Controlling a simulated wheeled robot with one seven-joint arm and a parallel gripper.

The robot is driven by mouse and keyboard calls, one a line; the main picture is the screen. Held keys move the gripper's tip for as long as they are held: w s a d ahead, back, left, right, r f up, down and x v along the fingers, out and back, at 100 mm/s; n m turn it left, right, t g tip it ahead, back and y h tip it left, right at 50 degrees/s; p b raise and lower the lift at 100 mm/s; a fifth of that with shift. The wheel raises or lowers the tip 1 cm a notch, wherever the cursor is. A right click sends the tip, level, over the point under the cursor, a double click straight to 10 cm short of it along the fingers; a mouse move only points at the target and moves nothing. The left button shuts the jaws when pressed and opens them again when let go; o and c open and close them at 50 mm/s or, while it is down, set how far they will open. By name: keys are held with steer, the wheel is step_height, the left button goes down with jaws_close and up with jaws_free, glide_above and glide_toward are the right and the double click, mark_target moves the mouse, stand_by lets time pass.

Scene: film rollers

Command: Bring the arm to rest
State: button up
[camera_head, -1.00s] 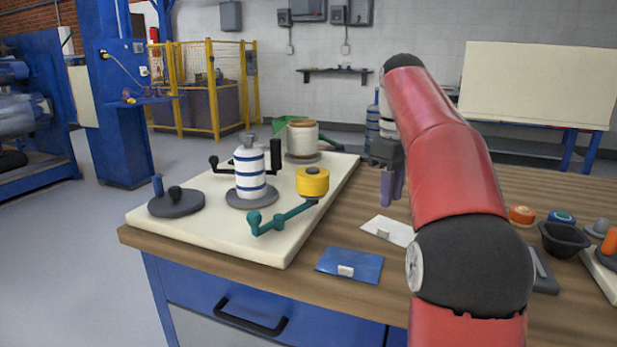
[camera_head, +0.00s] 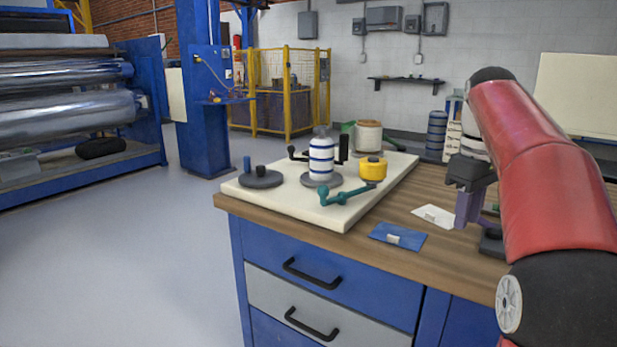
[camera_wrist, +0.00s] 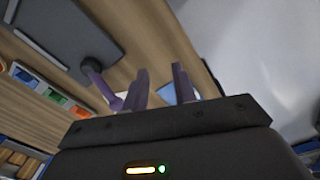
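My arm, red with dark joints, reaches up the right side of the head view and bends down to my gripper (camera_head: 469,208). The gripper points down above the wooden bench (camera_head: 462,260), right of a white card (camera_head: 434,215) in the picture. In the wrist view the purple fingers (camera_wrist: 161,88) stand apart with nothing visible between them. A purple bar with a dark round knob (camera_wrist: 96,68) shows beside the fingers; I cannot tell whether it touches them.
A cream board (camera_head: 345,213) carries a blue-striped roller (camera_head: 321,160), a yellow drum (camera_head: 373,170) and a teal crank (camera_head: 343,196). A blue card (camera_head: 397,237) lies at the bench's front. Open floor (camera_head: 130,255) lies left; a large roller machine (camera_head: 70,105) stands beyond.

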steer(key=s+a+f+m+t, duration=0.3)
steer(key=s+a+f, duration=0.1)
steer(key=s+a, duration=0.5)
steer(key=s+a+f+m+t, duration=0.2)
steer(key=s+a+f+m, duration=0.1)
steer(key=s+f, duration=1)
steer(key=shift+a+f, duration=0.45)
steer(key=shift+f, duration=0.15)
